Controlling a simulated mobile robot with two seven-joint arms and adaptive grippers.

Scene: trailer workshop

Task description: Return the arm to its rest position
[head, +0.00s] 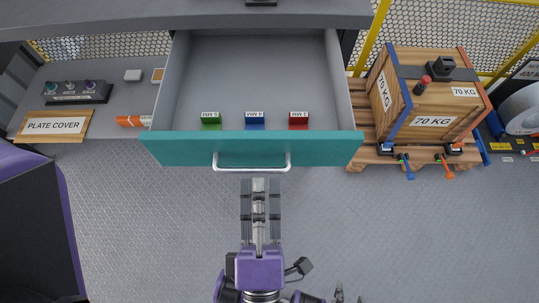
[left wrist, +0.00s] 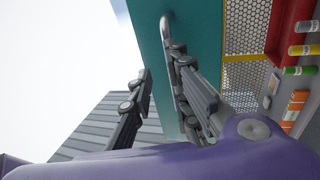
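My left gripper (head: 260,188) is in the lower middle of the head view, just in front of the drawer handle (head: 252,167). Its two fingers are spread and point toward the drawer, with nothing visible held between them. In the left wrist view the fingers (left wrist: 165,92) are also apart, and the handle (left wrist: 166,28) shows beyond the right-hand finger. I cannot tell whether that finger touches it. The teal-fronted drawer (head: 180,148) is pulled open. Grey tips at the bottom edge of the head view look like my right gripper (head: 348,297); most of it is cut off.
Green (head: 211,120), blue (head: 255,120) and red (head: 299,120) labelled blocks lie in the drawer. A strapped wooden crate (head: 432,122) stands on a pallet (head: 360,125) at right. A plate cover (head: 54,126) lies at left. The grey floor (head: 400,235) is clear at lower right.

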